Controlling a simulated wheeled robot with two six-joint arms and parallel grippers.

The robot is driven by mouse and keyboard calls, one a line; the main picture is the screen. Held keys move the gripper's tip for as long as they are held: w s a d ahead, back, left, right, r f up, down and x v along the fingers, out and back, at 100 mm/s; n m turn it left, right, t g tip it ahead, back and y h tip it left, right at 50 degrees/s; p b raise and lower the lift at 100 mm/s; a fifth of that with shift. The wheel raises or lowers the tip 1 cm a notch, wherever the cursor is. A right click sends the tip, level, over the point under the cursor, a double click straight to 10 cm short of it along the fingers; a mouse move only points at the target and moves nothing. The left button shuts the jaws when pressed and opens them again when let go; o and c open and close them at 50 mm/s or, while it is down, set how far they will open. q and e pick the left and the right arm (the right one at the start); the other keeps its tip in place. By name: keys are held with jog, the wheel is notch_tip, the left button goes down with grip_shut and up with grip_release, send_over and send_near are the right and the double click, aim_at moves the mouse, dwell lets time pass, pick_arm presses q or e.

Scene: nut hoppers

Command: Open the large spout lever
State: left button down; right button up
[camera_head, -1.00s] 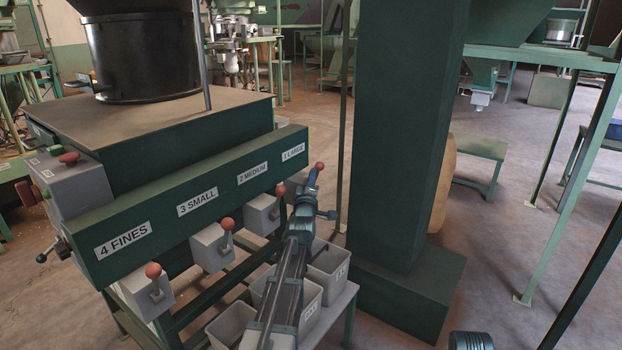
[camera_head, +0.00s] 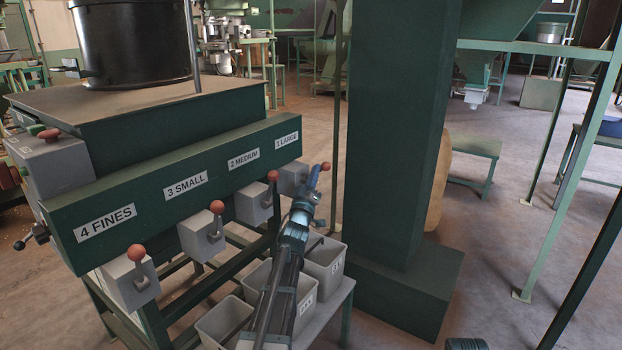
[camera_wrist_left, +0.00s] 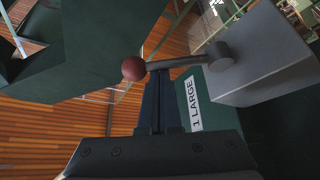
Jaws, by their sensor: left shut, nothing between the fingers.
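The large spout lever has a red ball knob (camera_head: 326,165) and sits on a grey box (camera_head: 292,178) below the label "1 LARGE" (camera_head: 286,139). In the head view its knob stands out to the right of the box. My left gripper (camera_head: 313,178) is shut, its blue fingers close beside the knob. In the left wrist view the red knob (camera_wrist_left: 134,68) and its grey arm (camera_wrist_left: 178,63) lie across the tips of my shut fingers (camera_wrist_left: 158,82). I cannot tell whether they touch.
Similar red-knobbed levers stand on the boxes for medium (camera_head: 272,177), small (camera_head: 217,207) and fines (camera_head: 137,253). Grey bins (camera_head: 325,265) stand on a low table under my left arm. A thick green column (camera_head: 400,140) rises just right of the lever.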

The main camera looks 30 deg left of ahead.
pick_arm(q)
jog(key=f+m+h+b, duration=0.1)
jog(key=m, duration=0.1)
jog(key=d+f+m+t+h+b, duration=0.1)
jog(key=m, duration=0.1)
jog(key=shift+d+h+b, duration=0.1)
jog(key=shift+h+b, duration=0.2)
jog(key=shift+h, duration=0.1)
pick_arm(e)
notch_tip(320, 180, down, 3)
jog(key=shift+f, duration=0.1)
pick_arm(q)
jog(key=shift+s+f, duration=0.1)
jog(key=shift+f, duration=0.05)
pick_arm(e)
jog(key=shift+f, duration=0.15)
